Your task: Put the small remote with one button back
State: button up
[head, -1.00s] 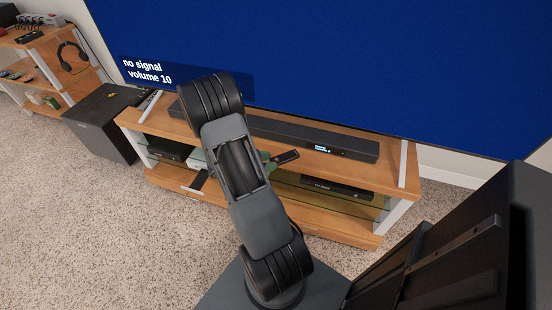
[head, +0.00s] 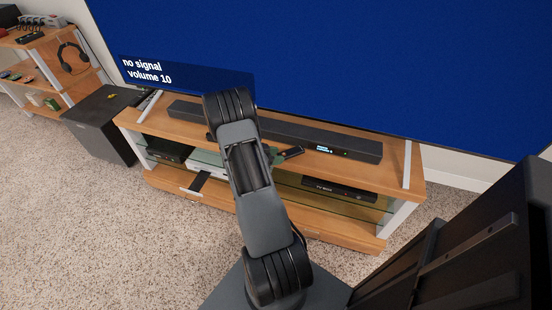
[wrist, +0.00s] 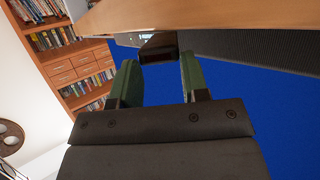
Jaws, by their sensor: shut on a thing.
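A small dark remote (head: 292,153) shows in the head view just right of my arm, in front of the soundbar and over the wooden TV stand's top (head: 330,166). My gripper (head: 276,156) is mostly hidden behind my arm there; a bit of its green fingers shows beside the remote. In the wrist view my gripper (wrist: 158,75) has its green fingers apart, with the dark end of the remote (wrist: 158,53) between their tips. It is shut on the remote. The remote's buttons are not readable. I cannot tell whether it touches the stand.
A long soundbar (head: 325,143) lies along the stand's back, below the large blue TV screen (head: 330,65). Boxes, including a black one (head: 340,188), sit on the shelf below. A black subwoofer (head: 100,125) and a shelf with headphones (head: 72,57) stand left. Carpet in front is clear.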

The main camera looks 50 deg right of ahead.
jog(key=shift+d+f, duration=0.2)
jog(key=shift+f, duration=0.35)
jog(key=o, duration=1)
jog(key=shift+w+a+r, duration=0.1)
